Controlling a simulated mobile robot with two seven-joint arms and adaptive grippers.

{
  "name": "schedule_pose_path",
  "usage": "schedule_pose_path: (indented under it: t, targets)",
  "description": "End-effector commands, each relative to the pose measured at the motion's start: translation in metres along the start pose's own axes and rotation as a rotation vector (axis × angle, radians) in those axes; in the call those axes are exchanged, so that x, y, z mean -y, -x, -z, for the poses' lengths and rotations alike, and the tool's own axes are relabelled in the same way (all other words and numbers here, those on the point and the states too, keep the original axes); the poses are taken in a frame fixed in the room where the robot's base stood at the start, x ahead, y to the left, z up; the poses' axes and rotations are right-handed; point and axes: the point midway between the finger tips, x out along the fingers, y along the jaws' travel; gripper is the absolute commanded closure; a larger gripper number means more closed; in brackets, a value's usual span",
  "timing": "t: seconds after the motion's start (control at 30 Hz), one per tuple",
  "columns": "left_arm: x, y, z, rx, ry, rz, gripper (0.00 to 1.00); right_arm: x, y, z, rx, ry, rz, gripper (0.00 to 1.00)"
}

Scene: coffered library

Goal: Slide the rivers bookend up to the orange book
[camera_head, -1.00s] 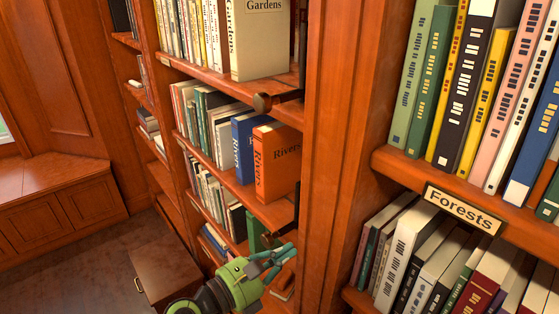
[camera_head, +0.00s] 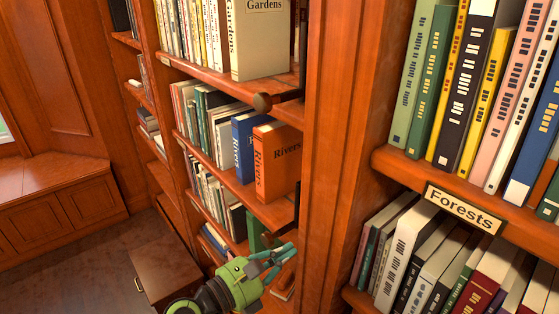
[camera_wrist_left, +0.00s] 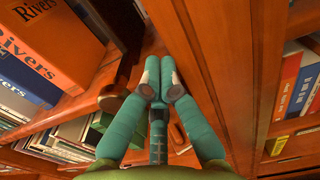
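The orange "Rivers" book (camera_head: 277,165) stands upright at the right end of a row on the middle shelf; it also shows in the left wrist view (camera_wrist_left: 58,38). A dark upright piece, seemingly the rivers bookend (camera_head: 297,200), shows near that shelf's right end, apart from the book. In the left wrist view a brown rounded knob (camera_wrist_left: 112,98), probably the bookend's, is at the shelf edge beside my left finger. My left gripper (camera_head: 290,254) is below and in front of the shelf's right end. Its fingertips (camera_wrist_left: 160,82) are together, with nothing seen between them. My right gripper is not in view.
A blue "Rivers" book (camera_head: 243,145) stands left of the orange one. A wooden post (camera_head: 340,150) rises right of the shelf. A "Gardens" shelf with a round knob (camera_head: 262,101) is above. The "Forests" shelves (camera_head: 465,208) are at right. A drawer-like box (camera_head: 165,270) is low at left.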

Motion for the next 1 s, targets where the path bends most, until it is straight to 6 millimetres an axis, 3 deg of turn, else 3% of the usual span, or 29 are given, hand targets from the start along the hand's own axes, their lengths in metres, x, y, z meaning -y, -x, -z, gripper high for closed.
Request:
schedule_pose_path:
  t: [0.47, 1.0]
  targets:
    - [-0.001, 0.000, 0.000, 0.000, 0.000, 0.000, 1.00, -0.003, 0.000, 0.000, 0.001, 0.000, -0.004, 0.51]
    - [-0.019, 0.000, 0.001, -0.001, -0.001, 0.000, 1.00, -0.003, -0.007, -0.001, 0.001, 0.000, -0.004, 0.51]
